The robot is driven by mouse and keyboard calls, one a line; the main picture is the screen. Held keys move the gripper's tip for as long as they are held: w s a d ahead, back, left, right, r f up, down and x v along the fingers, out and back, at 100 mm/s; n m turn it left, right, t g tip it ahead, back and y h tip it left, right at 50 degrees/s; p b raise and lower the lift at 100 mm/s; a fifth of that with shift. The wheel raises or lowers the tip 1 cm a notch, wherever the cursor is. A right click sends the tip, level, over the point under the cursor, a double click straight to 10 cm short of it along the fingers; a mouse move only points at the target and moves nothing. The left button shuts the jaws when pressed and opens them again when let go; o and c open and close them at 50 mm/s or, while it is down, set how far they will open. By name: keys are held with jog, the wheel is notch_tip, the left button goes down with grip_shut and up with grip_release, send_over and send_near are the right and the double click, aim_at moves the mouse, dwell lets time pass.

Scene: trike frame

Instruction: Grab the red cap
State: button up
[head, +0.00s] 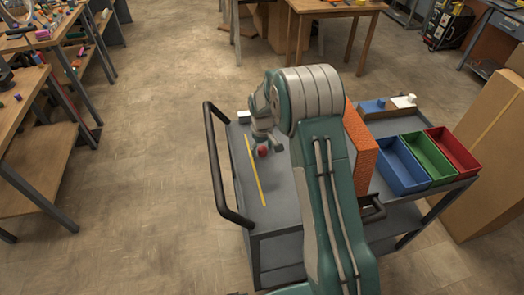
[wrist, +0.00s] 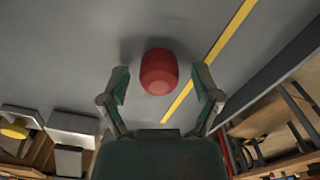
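The red cap (wrist: 159,71) is a small rounded red piece in the wrist view, close to the yellow line on the grey cart top. In the head view the red cap (head: 263,152) shows just below my gripper (head: 262,140). In the wrist view my gripper (wrist: 161,85) is open, with one finger on each side of the cap. Gaps show between the cap and both fingers. I cannot tell how high the fingertips are above the cart top.
The cart top (head: 232,160) carries a yellow line (head: 254,170) and a black handle (head: 222,170) at left. An orange block (head: 359,145) stands right of my arm. Blue (head: 400,166), green (head: 428,157) and red (head: 453,149) bins sit further right. A tan box (head: 490,160) stands beyond.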

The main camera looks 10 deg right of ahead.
jog(key=c, duration=0.5)
